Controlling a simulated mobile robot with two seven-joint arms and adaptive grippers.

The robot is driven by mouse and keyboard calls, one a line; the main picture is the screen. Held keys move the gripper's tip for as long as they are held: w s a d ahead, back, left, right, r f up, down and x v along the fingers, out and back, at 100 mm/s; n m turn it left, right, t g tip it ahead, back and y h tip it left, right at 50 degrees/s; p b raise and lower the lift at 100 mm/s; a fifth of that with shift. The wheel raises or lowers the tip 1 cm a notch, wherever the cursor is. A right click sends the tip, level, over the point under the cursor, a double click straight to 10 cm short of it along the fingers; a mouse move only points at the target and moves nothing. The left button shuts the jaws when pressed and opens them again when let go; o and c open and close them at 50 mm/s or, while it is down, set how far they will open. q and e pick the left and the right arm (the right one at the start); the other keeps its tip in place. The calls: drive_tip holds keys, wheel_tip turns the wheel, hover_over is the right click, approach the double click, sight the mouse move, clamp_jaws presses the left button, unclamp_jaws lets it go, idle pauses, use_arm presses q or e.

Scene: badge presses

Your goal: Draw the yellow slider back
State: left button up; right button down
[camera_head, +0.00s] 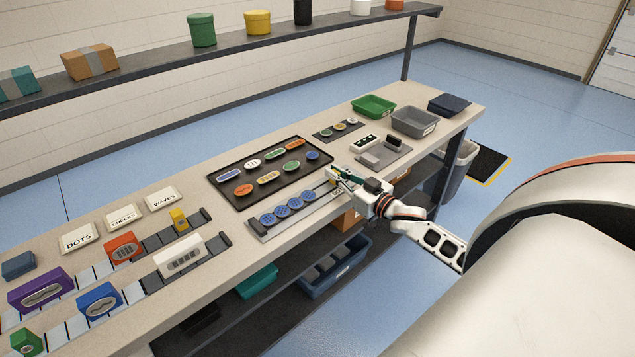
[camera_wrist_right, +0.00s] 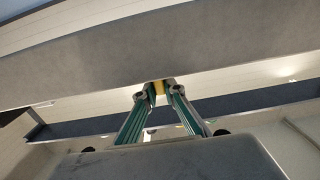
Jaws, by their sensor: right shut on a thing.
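My right gripper (camera_head: 339,177) is at the right end of a grey rail (camera_head: 262,232) on the workbench. The rail carries several round blue badges (camera_head: 281,212) in a row. In the right wrist view the two green-sided fingers (camera_wrist_right: 158,92) are closed on a small yellow piece, the yellow slider (camera_wrist_right: 158,86). In the head view the gripper mostly hides the slider. My left gripper is not in view.
A dark tray of colored badges (camera_head: 222,180) lies behind the rail. To the left, a yellow block (camera_head: 179,218) and other colored blocks stand on two tracks. A green bin (camera_head: 374,104) and a grey bin (camera_head: 413,121) stand at the far right.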

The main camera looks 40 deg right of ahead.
drive_tip(key=d, duration=0.6)
drive_tip(key=shift+w+d+f, duration=0.1)
drive_tip(key=shift+w+f, duration=0.05)
drive_tip(key=shift+f, duration=0.1)
drive_tip(key=shift+d+r, duration=0.2)
drive_tip(key=c, duration=2.1)
unclamp_jaws()
drive_tip(key=shift+d, duration=0.1)
drive_tip(key=shift+c, duration=0.2)
drive_tip(key=s, duration=1.2)
drive_tip(key=shift+d, duration=0.35)
